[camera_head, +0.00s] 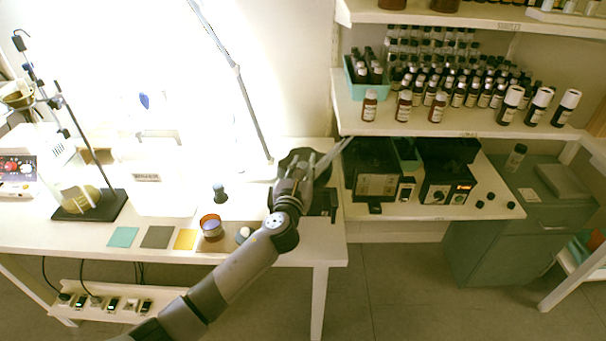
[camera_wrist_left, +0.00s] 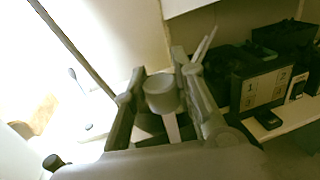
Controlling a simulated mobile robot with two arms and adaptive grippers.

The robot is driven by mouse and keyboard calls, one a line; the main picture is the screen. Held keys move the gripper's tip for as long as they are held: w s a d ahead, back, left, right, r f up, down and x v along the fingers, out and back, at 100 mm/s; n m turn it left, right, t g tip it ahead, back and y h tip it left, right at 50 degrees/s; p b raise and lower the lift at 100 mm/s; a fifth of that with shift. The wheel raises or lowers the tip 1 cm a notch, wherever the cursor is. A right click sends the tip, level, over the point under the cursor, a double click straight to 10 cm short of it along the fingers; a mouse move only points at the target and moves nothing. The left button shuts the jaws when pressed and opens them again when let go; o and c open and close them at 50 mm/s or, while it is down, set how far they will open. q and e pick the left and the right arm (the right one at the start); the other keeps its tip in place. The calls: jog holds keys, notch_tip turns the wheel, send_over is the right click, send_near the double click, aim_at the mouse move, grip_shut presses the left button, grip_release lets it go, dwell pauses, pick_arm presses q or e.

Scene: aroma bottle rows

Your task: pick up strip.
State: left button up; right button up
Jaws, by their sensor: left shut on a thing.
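My left gripper (camera_head: 312,163) is above the right end of the white table, its arm reaching up from the bottom of the head view. It is shut on a thin pale strip (camera_head: 337,150), which sticks out up and to the right past the fingertips. In the left wrist view the strip (camera_wrist_left: 206,44) shows as a narrow sliver beyond the gripper (camera_wrist_left: 188,66). A grey round cup-like part (camera_wrist_left: 161,92) shows between the finger links there; I cannot tell what it is. The held end of the strip is hidden by the fingers. My right gripper is not in view.
Black instruments (camera_head: 448,184) stand on the lower shelf right of the gripper. Rows of bottles (camera_head: 470,92) fill the shelf above. An amber jar (camera_head: 210,226), coloured squares (camera_head: 157,237) and a lamp arm (camera_head: 252,115) are at the left. Floor space is clear below.

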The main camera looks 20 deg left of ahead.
pick_arm(q)
notch_tip(320, 180, up, 12)
jog(key=p, duration=0.2)
dwell(0.4)
